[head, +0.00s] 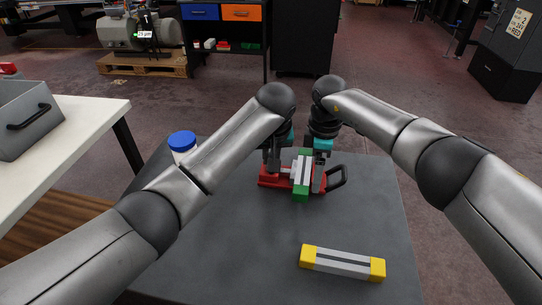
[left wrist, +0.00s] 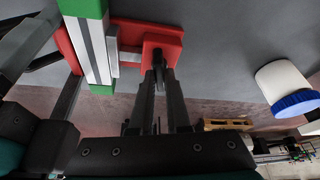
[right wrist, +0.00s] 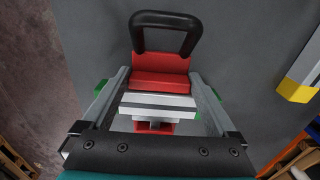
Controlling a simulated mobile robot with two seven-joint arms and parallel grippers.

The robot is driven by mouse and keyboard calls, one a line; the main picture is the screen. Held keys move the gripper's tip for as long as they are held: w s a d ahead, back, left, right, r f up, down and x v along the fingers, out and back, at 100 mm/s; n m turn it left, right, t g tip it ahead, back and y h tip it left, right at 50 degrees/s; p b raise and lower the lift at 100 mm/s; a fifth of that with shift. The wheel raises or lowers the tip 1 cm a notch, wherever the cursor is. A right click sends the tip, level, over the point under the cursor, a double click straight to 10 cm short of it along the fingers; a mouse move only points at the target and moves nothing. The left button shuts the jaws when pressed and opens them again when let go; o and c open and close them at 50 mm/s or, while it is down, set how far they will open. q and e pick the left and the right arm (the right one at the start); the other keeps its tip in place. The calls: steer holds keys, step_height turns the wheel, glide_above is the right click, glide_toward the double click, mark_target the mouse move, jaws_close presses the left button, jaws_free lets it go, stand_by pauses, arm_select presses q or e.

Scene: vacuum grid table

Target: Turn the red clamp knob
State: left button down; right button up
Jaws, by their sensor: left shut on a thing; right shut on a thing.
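The red clamp (head: 268,182) lies on the grey table with a black loop handle (head: 338,177) at its right end. A grey bar with green ends (head: 301,193) sits across it, between its jaws. The bar also shows in the left wrist view (left wrist: 93,45). My left gripper (left wrist: 158,68) is shut on the red knob part (left wrist: 165,45) at the clamp's left end; the fingers partly hide it.
A grey bar with yellow ends (head: 342,263) lies loose at the table's front. A white container with a blue lid (head: 182,142) stands at the back left, near my left arm. A white side table (head: 70,118) with a grey bin is at far left. The table's right side is clear.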

arm_select(q)
steer(key=m, duration=0.2)
steer(key=m+h, duration=0.1)
steer(key=m, duration=0.1)
steer(key=shift+a+m+h, duration=0.15)
steer(key=shift+m+h, duration=0.15)
steer(key=m, duration=0.2)
steer(key=m+h, duration=0.1)
steer(key=m, duration=0.1)
steer(key=shift+w+a+m+g+h, duration=0.1)
steer(key=shift+m+g+h, duration=0.2)
steer(key=shift+g, duration=0.1)
steer(key=m+g+h, duration=0.1)
steer(key=m, duration=0.2)
steer(key=shift+m, duration=0.3)
steer(key=m+g, duration=0.1)
steer(key=m, duration=0.3)
steer(key=shift+w+h, duration=0.15)
steer(key=shift+h, duration=0.15)
steer(key=shift+m+g, duration=0.3)
steer(key=c, duration=0.9)
jaws_free()
steer(key=shift+a, duration=0.1)
